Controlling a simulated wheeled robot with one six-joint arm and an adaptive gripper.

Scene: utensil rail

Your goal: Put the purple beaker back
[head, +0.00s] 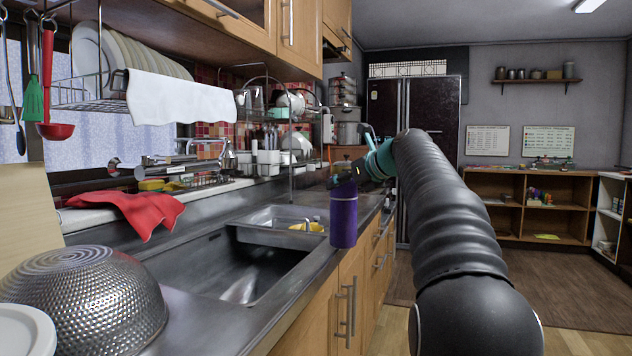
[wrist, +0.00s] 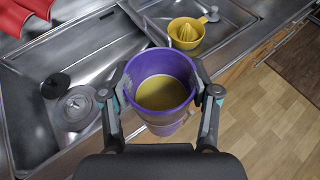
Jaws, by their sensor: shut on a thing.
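The purple beaker (head: 344,214) is upright in the head view, in front of the counter's edge beside the sink. In the wrist view I look down into the beaker (wrist: 161,70), and a yellowish inside shows at its bottom. My gripper (wrist: 161,88) has one finger on each side of the beaker and is shut on it. In the head view my gripper (head: 350,176) is at the beaker's top, partly hidden by my arm. The beaker's base appears over the cabinet front and floor, with nothing visible under it.
The sink basin (head: 235,266) lies left of the beaker, with a smaller basin holding a yellow juicer (wrist: 186,32). A metal colander (head: 85,300) stands at the front left. A red cloth (head: 125,211) lies behind the sink. Utensils hang at the far left, including a red ladle (head: 52,130).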

